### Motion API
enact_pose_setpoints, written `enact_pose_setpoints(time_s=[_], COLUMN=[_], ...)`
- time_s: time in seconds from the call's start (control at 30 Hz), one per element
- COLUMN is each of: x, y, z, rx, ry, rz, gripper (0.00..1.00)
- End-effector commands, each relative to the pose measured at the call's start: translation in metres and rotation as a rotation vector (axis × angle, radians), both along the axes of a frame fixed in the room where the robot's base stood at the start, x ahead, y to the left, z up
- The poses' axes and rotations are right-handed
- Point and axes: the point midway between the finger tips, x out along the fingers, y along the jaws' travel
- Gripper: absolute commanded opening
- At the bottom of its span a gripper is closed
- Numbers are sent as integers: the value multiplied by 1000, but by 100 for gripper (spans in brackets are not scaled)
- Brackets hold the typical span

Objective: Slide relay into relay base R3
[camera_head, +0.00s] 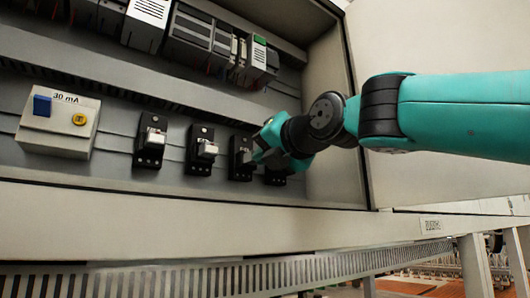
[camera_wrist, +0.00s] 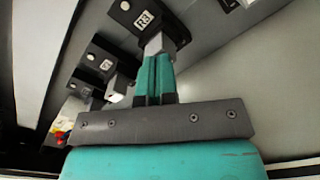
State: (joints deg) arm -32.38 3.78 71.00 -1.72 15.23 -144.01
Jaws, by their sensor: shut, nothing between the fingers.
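Relay base R3 (camera_wrist: 146,18) is a black block with a white R3 label, at the top of the wrist view. In the head view it appears to be the third base (camera_head: 241,158) from the left. A pale grey relay (camera_wrist: 154,46) sits at the lower part of R3, partly hidden by my fingers. My gripper (camera_wrist: 153,62) is shut, with its teal fingertips together right at the relay's near face. I cannot tell whether they touch it. In the head view my gripper (camera_head: 259,157) is just right of R3, and its tips are hard to make out.
Two more black bases with pale relays (camera_head: 150,140) (camera_head: 202,150) stand to the left, and another base (camera_head: 275,175) is partly behind my gripper. A white 30 mA box (camera_head: 58,122) is at far left. Modules (camera_head: 205,40) line the rail above. The cabinet's side wall (camera_head: 335,120) is close on the right.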

Motion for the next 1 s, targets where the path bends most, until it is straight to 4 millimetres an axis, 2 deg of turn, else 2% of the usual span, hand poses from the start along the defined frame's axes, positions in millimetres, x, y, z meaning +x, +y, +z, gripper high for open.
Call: enact_pose_setpoints(time_s=[0.37, 0.6, 0.83, 1.0], x=[-1, -19, -29, -55], y=[-1, -13, -20, -37], z=[-1, -2, -2, -4], rx=[1, 1, 1, 4], ry=[-2, -2, -1, -5], rz=[0, 0, 0, -1], gripper=[0, 0, 0, 0])
